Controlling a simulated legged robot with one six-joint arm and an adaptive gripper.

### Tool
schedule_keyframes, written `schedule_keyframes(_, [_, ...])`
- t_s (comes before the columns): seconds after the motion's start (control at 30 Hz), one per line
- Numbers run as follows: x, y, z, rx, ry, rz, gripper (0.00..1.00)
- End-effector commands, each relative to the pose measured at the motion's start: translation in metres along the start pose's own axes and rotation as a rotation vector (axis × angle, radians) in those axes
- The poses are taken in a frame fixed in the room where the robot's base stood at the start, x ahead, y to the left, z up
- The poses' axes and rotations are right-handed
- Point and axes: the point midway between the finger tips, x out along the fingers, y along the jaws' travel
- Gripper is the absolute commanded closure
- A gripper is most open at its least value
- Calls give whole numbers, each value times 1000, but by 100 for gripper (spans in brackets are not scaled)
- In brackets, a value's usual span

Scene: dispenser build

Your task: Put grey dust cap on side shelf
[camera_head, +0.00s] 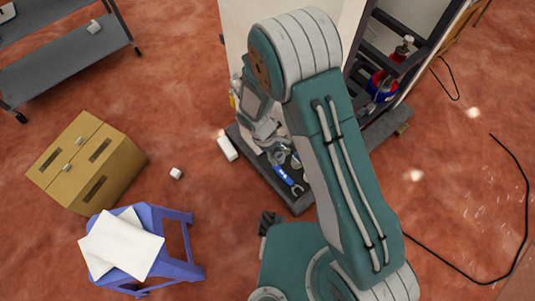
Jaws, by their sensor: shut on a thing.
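My gripper (272,137) is small in the body camera view, low in front of the pale cabinet panel and beyond my bent arm. It is shut on a small grey thing, partly hidden by the fingers. I cannot tell for sure that this is the grey dust cap. The place called the side shelf is not marked. A grey two-level shelf cart (68,68) stands at the top left, and a dark shelf rack (408,66) stands at the top right, partly behind my arm.
A dark low platform (300,205) under my gripper holds a blue-handled tool (288,181) and other tools. A white block (227,149) lies beside it. A cardboard box (85,165) and a blue stool (180,243) with white sheets stand left. Cables cross the red floor at right.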

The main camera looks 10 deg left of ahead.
Motion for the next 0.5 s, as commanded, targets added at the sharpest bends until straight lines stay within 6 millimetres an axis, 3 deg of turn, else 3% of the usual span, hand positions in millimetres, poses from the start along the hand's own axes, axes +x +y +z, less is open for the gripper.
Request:
schedule_keyframes(0.3, [27, 23, -55, -2, 0, 0, 72])
schedule_keyframes(0.5, [36, 29, -70, -1, -1, -1, 72])
